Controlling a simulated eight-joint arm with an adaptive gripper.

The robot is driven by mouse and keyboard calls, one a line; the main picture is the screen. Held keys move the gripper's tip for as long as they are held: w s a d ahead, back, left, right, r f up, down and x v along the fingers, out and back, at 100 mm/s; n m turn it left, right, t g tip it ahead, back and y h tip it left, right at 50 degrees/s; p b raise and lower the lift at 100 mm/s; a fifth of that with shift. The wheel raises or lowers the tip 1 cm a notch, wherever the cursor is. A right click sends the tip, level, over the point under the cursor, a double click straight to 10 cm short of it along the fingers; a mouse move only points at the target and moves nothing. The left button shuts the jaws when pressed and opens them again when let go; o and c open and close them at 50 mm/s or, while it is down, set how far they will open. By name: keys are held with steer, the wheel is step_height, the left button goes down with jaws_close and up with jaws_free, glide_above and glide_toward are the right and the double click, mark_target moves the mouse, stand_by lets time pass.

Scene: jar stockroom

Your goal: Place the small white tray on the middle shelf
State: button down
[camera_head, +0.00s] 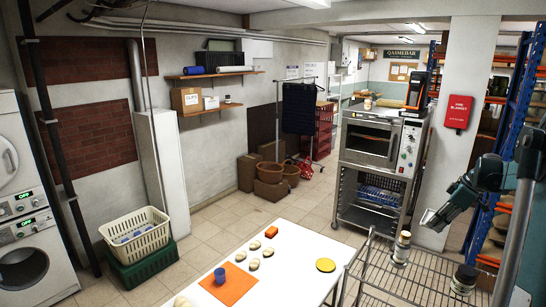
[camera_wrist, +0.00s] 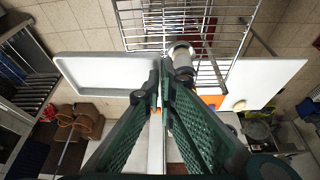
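In the wrist view the small white tray (camera_wrist: 105,75), a shallow rectangle with a raised rim, extends left from my fingertips. My gripper (camera_wrist: 161,80) has its two dark green fingers close together, and the tray's right end appears pinched between them. The tray looks clear of the floor below it. In the head view my gripper (camera_head: 432,216) is above the far end of the wire rack (camera_head: 385,280), pointing down and left. A pale piece shows at its tips; I cannot tell how much of it is tray. The wire rack's mesh (camera_wrist: 205,15) also shows in the wrist view.
A jar (camera_head: 402,247) and a darker jar (camera_head: 464,281) stand on the wire rack. The white table (camera_head: 300,245) left of it holds an orange mat (camera_head: 229,284), a blue cup (camera_head: 220,275) and a yellow disc (camera_head: 326,265). An oven (camera_head: 378,140) stands behind. Floor is free beyond the table.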

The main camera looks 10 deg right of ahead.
steer(key=w+a+f+m+b, duration=0.1)
steer(key=w+a+f+b, duration=0.15)
steer(key=w+a, duration=0.65)
steer(key=w+a+f+b, duration=0.1)
steer(key=w+a+f, duration=0.25)
steer(key=a, duration=1.25)
steer(key=w+a+f+m+b, duration=0.15)
steer(key=w+a+f, duration=0.35)
steer(key=a, duration=0.7)
steer(key=s+a+f+m+h+b, duration=0.1)
steer(key=s+a+f+m+b, duration=0.1)
steer(key=s+a+f, duration=0.5)
steer(key=s+a+f+m+t+h+b, duration=0.1)
steer(key=s+a+f+m+b, duration=0.2)
steer(key=f, duration=1.1)
steer(key=s+a+b, duration=0.2)
steer(key=s+a, duration=0.2)
steer(key=a, duration=0.2)
steer(key=shift+a+f+m+h, duration=0.2)
steer(key=shift+a+m+h, duration=0.1)
steer(key=shift+m+h, duration=0.1)
steer(key=s+f, duration=0.7)
steer(key=f, duration=0.2)
steer(key=shift+s+f, duration=0.15)
steer(key=shift+s, duration=0.05)
